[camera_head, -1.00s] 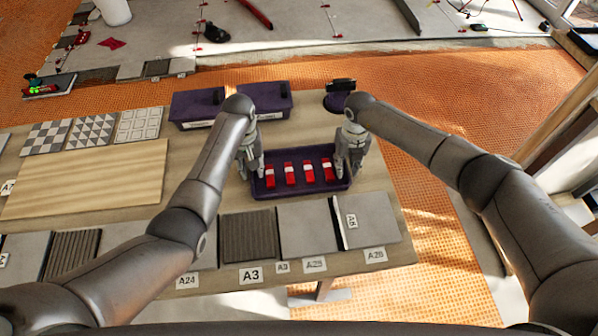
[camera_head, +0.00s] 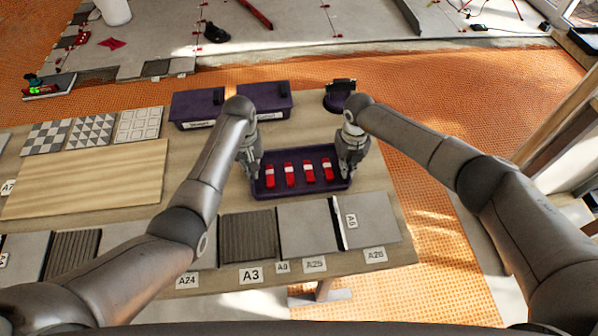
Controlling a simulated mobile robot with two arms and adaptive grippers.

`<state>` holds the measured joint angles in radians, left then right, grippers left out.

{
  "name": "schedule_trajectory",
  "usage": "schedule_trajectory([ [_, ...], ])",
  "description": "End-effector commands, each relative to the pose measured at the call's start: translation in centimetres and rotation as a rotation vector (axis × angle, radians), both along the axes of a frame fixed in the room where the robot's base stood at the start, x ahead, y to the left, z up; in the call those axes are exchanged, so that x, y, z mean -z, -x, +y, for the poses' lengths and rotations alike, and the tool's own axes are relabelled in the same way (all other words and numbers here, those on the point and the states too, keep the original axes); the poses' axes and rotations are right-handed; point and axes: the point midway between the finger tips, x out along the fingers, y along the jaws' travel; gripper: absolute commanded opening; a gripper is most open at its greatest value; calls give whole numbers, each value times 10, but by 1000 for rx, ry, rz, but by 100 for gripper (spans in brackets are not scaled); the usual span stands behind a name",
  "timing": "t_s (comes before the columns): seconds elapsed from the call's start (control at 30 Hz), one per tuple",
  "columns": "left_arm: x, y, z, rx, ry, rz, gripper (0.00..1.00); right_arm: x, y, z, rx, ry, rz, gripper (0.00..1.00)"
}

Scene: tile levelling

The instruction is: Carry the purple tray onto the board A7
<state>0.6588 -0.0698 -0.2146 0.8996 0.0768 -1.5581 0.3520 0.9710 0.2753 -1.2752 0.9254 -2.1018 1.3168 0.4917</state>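The purple tray (camera_head: 300,190) lies on the table at the centre, with several red-and-white pieces (camera_head: 290,174) in a row inside it. A pale wooden board (camera_head: 90,180) lies flat on the left; a label reading A7 (camera_head: 7,188) sits by its left edge. My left gripper (camera_head: 254,173) is at the tray's left end and my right gripper (camera_head: 345,172) at its right end. Both point down at the end walls. Their fingertips are small and partly hidden against the tray, so I cannot tell whether they are closed on it.
Patterned tiles (camera_head: 92,131) lie behind the board. Grey tiles (camera_head: 248,236) line the front edge. A bare strip of table separates board and tray.

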Motion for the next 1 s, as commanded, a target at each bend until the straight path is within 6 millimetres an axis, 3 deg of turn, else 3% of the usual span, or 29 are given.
schedule_trajectory([
  [0.27, -10, 0, 0, 0, 0, -1, 0, -10, -1, 0, 1, 0, -1, 0],
  [0.7, -48, 0, 0, 0, -1, 0, 0, -48, 0, 0, 1, 1, -1, 0],
  [1.0, -50, 0, 0, 0, -1, 0, 0, -50, 0, -1, 1, 1, -1, 0],
])
